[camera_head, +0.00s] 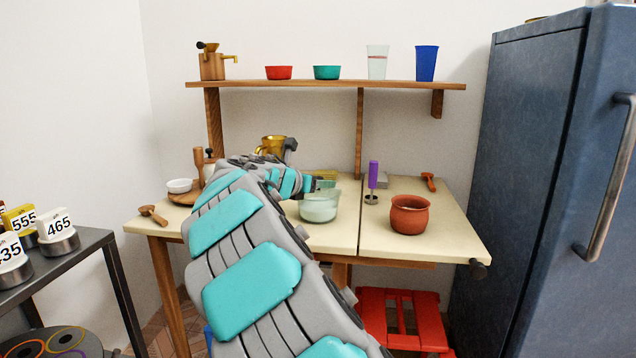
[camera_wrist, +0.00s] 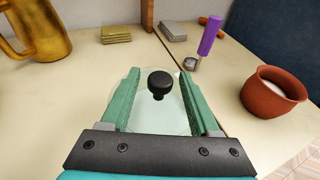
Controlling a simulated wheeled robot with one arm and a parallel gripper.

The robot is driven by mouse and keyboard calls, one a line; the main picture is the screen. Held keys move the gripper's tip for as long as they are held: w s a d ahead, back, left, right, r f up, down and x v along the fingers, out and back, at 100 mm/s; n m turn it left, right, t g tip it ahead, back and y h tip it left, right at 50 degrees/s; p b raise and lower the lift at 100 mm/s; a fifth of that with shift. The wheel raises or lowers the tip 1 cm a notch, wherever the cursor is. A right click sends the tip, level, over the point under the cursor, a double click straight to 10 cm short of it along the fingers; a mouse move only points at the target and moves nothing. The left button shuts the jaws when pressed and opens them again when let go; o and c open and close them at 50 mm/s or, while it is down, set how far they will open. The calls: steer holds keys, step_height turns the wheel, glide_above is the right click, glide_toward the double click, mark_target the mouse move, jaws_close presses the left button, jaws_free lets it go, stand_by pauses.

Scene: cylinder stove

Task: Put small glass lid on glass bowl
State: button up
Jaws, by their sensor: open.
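The glass bowl (camera_head: 320,208) stands on the cream table, just right of my gripper in the head view. It is clear and looks pale inside. In the wrist view the small glass lid (camera_wrist: 150,118) is a faint clear disc with a black knob (camera_wrist: 160,80). My gripper (camera_wrist: 158,73) is open, with its green fingers on either side of the knob and a gap to it on both sides. My gripper also shows at the bowl's upper left in the head view (camera_head: 312,183). I cannot tell whether the lid rests fully on the bowl's rim.
A red-brown pot (camera_head: 409,215) and a purple-handled tool (camera_head: 373,180) stand right of the bowl. A brass mug (camera_wrist: 38,28) is at the back left. A white bowl (camera_head: 180,186) sits far left. A shelf (camera_head: 330,85) spans above; a blue fridge (camera_head: 520,180) bounds the right.

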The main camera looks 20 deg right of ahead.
steer(key=shift+a+r, duration=0.1)
steer(key=shift+r, duration=0.05)
steer(key=v, duration=1.1)
steer(key=shift+s+a+r, duration=0.2)
steer(key=shift+s+a, duration=0.05)
stand_by(0.6)
stand_by(0.3)
